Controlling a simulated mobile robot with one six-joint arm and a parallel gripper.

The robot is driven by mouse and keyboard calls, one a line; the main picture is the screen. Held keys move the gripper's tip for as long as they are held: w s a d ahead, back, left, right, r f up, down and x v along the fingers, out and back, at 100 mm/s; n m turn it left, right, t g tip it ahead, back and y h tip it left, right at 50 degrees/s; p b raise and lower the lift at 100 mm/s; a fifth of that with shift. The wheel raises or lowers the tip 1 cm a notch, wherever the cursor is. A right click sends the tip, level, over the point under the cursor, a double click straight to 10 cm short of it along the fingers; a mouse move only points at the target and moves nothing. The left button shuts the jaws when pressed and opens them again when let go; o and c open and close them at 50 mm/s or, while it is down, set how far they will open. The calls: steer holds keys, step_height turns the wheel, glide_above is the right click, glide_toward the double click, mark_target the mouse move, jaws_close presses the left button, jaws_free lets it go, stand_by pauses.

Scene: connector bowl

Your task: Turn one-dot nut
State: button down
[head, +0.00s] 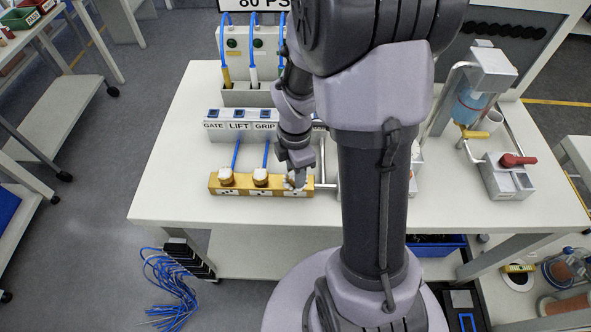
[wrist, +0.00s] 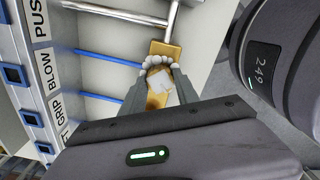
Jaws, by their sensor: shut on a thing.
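A gold block (head: 217,188) lies near the table's front edge, with a row of pale-topped nuts and white labels on its front. The left nut (head: 226,174) and the middle nut (head: 260,175) stand free of my gripper. My gripper (head: 296,180) points down at the right end of the block and is shut on the nut there, which it mostly hides. In the wrist view, my gripper (wrist: 160,80) closes around this spot on the gold block (wrist: 165,48). The dots on the labels are too small to read.
A grey box labelled GATE, LIFT and GRIP (head: 238,126) stands behind the block, with blue tubes (head: 236,153) running toward it. A metal bar (head: 322,160) rises close to my gripper's right. A stand with a red handle (head: 517,160) is at the right. The table's left side (head: 165,185) is clear.

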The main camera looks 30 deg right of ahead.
steer(key=m, duration=0.7)
steer(key=shift+m, duration=0.4)
steer(key=m, duration=0.4)
steer(key=m+b, duration=0.1)
steer(key=m, duration=0.3)
steer(key=m+b, duration=0.1)
steer(key=m, duration=0.4)
steer(key=shift+m, duration=0.3)
steer(key=shift+m+b, duration=0.5)
steer(key=shift+m, duration=1.7)
